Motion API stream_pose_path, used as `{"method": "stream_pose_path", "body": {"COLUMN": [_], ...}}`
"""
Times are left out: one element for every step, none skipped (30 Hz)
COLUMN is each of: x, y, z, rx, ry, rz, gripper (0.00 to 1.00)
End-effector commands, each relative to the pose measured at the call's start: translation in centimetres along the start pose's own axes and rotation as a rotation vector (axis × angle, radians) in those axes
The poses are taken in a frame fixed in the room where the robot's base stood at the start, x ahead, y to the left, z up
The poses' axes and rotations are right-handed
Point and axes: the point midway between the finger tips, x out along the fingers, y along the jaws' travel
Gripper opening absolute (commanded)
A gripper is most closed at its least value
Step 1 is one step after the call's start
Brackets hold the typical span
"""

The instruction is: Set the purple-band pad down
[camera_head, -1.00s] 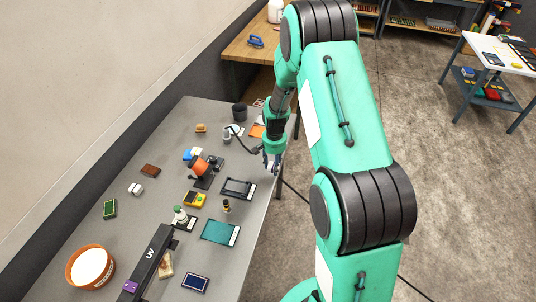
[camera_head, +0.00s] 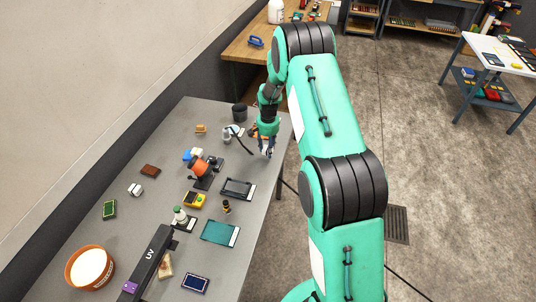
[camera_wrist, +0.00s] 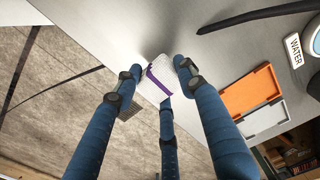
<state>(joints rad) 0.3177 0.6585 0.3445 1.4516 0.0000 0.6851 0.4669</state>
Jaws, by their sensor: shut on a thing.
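In the wrist view the purple-band pad (camera_wrist: 155,84), white with a purple stripe, is between the blue fingertips of my gripper (camera_wrist: 157,72). The gripper is shut on it. The pad appears over the table's edge in this view; I cannot tell its height or whether it touches the tabletop. In the head view my gripper (camera_head: 266,148) is at the right edge of the grey table (camera_head: 150,225), towards its far end; the pad is too small there to tell clearly.
A thing labelled WATER (camera_wrist: 294,47) and a dark cable (camera_wrist: 255,17) are near. In the head view, a dark tray (camera_head: 237,187) and an orange-headed device (camera_head: 200,168) stand nearer on the table.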

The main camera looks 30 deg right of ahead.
Motion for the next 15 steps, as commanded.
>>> {"method": "stream_pose_path", "body": {"x": [0.0,0.0,0.0,0.0,0.0,0.1,0.1,0.3,0.6,0.9,1.1,1.6,1.9,2.3,2.7], "y": [0.0,0.0,0.0,0.0,0.0,0.0,0.0,0.0,0.0,0.1,0.1,0.1,0.1,0.1,0.1], "z": [0.0,0.0,0.0,0.0,0.0,0.0,0.0,0.1,0.1,0.1,0.1,0.1,0.1,0.1,0.1], "rx": [0.0,0.0,0.0,0.0,0.0,0.0,0.0,0.0,0.0,0.0,0.0,0.0,0.0,0.0,0.0], "ry": [0.0,0.0,0.0,0.0,0.0,0.0,0.0,-0.001,-0.001,-0.002,-0.002,-0.002,-0.002,-0.002,-0.001], "rz": [0.0,0.0,0.0,0.0,0.0,0.0,0.0,0.0,0.001,0.001,0.001,0.001,0.001,0.001,0.001], "gripper": [0.22,0.22,0.22,0.22,0.22,0.22,0.22,0.22,0.22,0.22,0.22,0.22,0.22,0.22,0.22]}}
